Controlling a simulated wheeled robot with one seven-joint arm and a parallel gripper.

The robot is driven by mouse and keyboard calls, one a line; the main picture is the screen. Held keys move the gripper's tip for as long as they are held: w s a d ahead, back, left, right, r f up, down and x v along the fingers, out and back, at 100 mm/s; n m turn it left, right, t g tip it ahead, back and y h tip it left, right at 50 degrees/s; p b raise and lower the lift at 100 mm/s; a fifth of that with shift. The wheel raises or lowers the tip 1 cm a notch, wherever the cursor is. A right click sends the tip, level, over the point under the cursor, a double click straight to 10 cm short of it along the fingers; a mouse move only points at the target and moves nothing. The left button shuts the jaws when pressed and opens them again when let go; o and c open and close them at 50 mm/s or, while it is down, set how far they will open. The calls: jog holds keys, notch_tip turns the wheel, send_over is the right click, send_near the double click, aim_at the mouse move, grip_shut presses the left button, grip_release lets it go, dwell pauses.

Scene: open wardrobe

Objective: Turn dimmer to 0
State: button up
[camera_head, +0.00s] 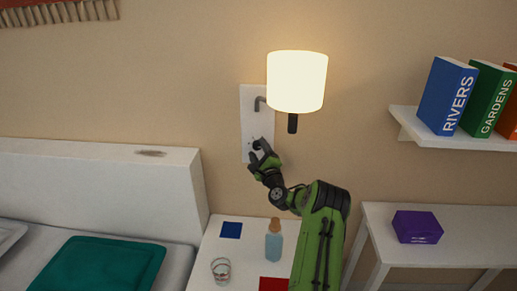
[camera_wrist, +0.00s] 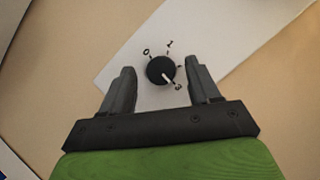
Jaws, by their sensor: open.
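The dimmer knob (camera_wrist: 160,70) is black and round with a white pointer line, on a white wall plate (camera_wrist: 125,62). In the wrist view the pointer aims to the lower right, at or near the mark 3 (camera_wrist: 178,86). The 0 (camera_wrist: 146,51) is at the knob's upper left and the 1 (camera_wrist: 169,44) above it. My gripper (camera_wrist: 162,76) is open, one finger on each side of the knob, with visible gaps. In the head view my gripper (camera_head: 260,154) is at the lower part of the plate (camera_head: 256,125) and hides most of the knob.
A lit wall lamp (camera_head: 297,82) hangs from the plate above my gripper. Below stand a blue bottle (camera_head: 273,243) and a glass (camera_head: 221,269) on a white bedside table (camera_head: 213,252). A shelf (camera_head: 455,140) with books is at the right.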

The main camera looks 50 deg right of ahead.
jog(key=shift+w+d, duration=0.1)
jog(key=shift+w, duration=0.1)
jog(key=shift+c, duration=0.3)
jog(key=c, duration=1)
jog(key=shift+o, duration=0.2)
